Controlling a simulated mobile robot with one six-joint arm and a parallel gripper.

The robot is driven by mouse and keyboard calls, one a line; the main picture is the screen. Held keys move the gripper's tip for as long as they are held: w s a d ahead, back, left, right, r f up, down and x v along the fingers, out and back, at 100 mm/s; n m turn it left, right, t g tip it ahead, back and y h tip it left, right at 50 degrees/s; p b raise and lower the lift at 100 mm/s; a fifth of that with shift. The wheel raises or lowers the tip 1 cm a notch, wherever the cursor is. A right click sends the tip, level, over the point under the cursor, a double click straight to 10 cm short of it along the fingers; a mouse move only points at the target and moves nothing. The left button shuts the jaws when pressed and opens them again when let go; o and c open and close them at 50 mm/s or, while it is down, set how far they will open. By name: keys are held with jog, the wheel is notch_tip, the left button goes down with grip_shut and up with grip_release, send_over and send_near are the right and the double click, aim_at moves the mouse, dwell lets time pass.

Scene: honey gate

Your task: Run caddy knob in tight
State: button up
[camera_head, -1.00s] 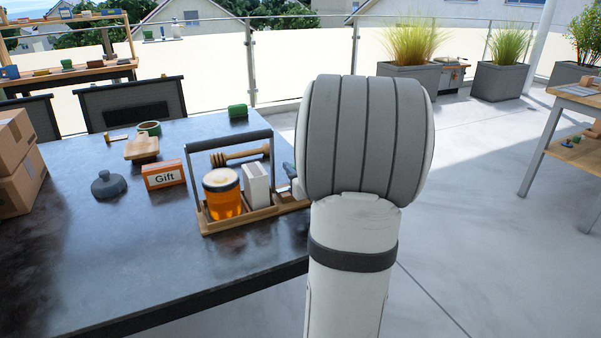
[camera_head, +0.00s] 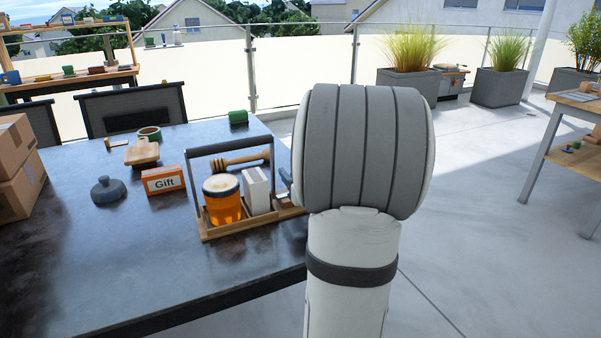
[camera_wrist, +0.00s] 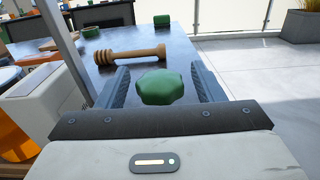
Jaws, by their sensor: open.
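The wooden caddy (camera_head: 213,234) with a dark-topped grey handle stands near the table's right edge in the head view. It holds an orange honey jar (camera_head: 221,208) and a white box (camera_head: 256,192); a wooden dipper (camera_head: 240,160) shows behind them. In the wrist view, the green lobed knob (camera_wrist: 160,87) sits between the fingers of my gripper (camera_wrist: 159,72). The fingers are open, with a gap visible on each side of the knob. My arm hides the knob and most of my gripper in the head view. The knob's shaft and seating cannot be seen.
On the dark table (camera_head: 130,255) lie a Gift box (camera_head: 163,180), a grey lidded weight (camera_head: 108,190), a wooden block (camera_head: 142,152) and a green cylinder (camera_head: 238,117). Cardboard boxes (camera_head: 15,165) stand at the left. The table's front is clear.

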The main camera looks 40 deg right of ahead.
jog(key=p+v, duration=0.1)
jog(key=v, duration=0.6)
jog(key=shift+s+a, duration=0.1)
jog(key=shift+s, duration=0.3)
